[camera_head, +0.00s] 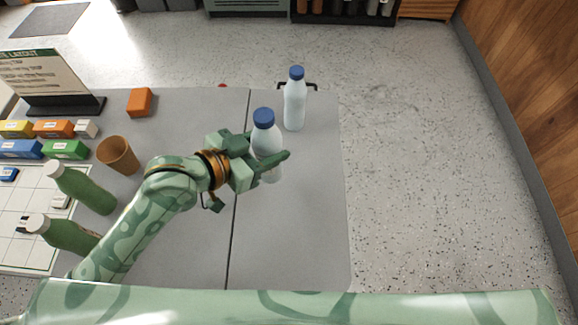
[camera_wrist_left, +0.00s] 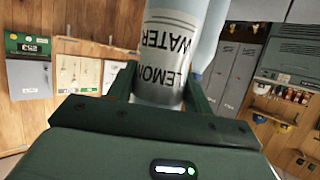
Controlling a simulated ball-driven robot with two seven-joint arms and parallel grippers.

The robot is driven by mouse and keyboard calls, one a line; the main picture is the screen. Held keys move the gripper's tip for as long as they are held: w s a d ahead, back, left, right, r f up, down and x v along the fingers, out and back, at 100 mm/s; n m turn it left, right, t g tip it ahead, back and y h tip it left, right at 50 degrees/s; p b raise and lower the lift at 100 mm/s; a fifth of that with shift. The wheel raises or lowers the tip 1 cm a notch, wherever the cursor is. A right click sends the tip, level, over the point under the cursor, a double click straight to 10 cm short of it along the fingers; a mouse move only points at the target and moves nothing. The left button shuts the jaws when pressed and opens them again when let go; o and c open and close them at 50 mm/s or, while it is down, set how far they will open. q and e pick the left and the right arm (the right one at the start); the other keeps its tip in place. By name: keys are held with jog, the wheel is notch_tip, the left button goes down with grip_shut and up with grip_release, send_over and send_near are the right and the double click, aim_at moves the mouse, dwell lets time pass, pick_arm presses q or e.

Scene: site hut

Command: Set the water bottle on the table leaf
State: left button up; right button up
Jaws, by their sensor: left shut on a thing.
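My left gripper (camera_head: 272,162) is shut around the lower part of a pale bottle with a blue cap (camera_head: 264,132). In the left wrist view this bottle (camera_wrist_left: 166,55) has a label reading "LEMON WATER" between the fingers. It is roughly upright over the table leaf (camera_head: 296,220), the grey part right of the seam. I cannot tell whether its base touches the leaf. A second pale bottle with a blue cap (camera_head: 295,103) stands upright on the leaf, farther back and to the right. My right gripper is not in view.
Left of the seam are an orange block (camera_head: 139,102), a brown cup (camera_head: 118,156), two green bottles (camera_head: 88,192), (camera_head: 68,235), coloured boxes (camera_head: 53,129) and a sign (camera_head: 48,80). The front and right of the leaf are clear.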

pick_arm(q)
jog(key=w+a+r+m+g+h+p, duration=0.1)
jog(key=w+a+r, duration=0.1)
jog(key=w+a, duration=0.25)
jog(key=w+a+r+m+g+h, duration=0.1)
jog(key=w+a+r, duration=0.2)
jog(key=w, duration=0.3)
jog(key=s+d+f, duration=0.3)
jog(key=d+f, duration=0.9)
jog(key=f, duration=0.1)
jog(key=shift+s+d+p, duration=0.15)
jog(key=shift+d+p, duration=0.25)
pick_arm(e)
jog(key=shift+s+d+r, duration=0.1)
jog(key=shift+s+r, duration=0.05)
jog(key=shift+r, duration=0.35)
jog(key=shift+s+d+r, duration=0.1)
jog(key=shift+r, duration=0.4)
pick_arm(q)
jog(key=shift+f, duration=0.1)
